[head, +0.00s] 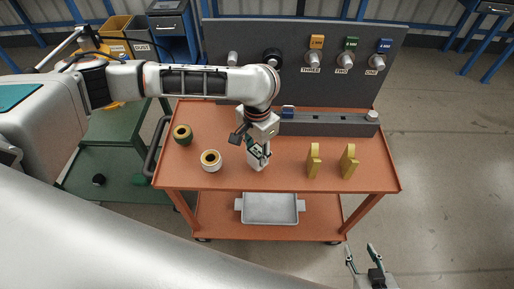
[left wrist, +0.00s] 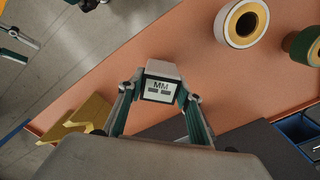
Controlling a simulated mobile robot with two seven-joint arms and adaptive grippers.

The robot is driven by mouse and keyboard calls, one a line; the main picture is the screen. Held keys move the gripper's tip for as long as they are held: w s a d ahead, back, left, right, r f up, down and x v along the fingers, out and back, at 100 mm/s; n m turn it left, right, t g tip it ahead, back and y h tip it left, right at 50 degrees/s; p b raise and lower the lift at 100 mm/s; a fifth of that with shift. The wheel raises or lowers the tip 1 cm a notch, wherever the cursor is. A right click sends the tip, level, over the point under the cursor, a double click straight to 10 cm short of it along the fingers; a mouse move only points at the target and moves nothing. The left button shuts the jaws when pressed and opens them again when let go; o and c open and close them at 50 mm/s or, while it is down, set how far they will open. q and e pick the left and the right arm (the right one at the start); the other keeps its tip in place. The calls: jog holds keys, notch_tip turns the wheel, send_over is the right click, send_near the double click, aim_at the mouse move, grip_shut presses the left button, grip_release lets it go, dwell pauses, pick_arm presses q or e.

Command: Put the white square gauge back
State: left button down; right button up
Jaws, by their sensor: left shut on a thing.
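The white square gauge (head: 257,161) is in my left gripper over the middle of the orange bench top. In the left wrist view the gauge (left wrist: 162,71) shows a dark-framed face marked MM, with a gripper finger on each side. My left gripper (head: 258,150) points down and is shut on it; the left wrist view shows the same gripper (left wrist: 160,95). I cannot tell whether the gauge touches the bench. My right gripper (head: 362,258) is low at the right of the head view, off the bench, open and empty.
A white-rimmed ring (head: 211,168) and a green ring (head: 183,141) lie left of the gauge. Two yellow upright pieces (head: 314,162) (head: 348,163) stand to its right. A dark rail (head: 330,127) with a blue piece (head: 288,112) runs behind, before the grey panel (head: 225,38) with labelled pegs.

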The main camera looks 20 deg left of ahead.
dwell(0.6)
pick_arm(q)
jog(key=shift+f, duration=0.75)
jog(key=c, duration=1.4)
grip_release()
jog(key=shift+o, duration=0.4)
notch_tip(320, 180, up, 12)
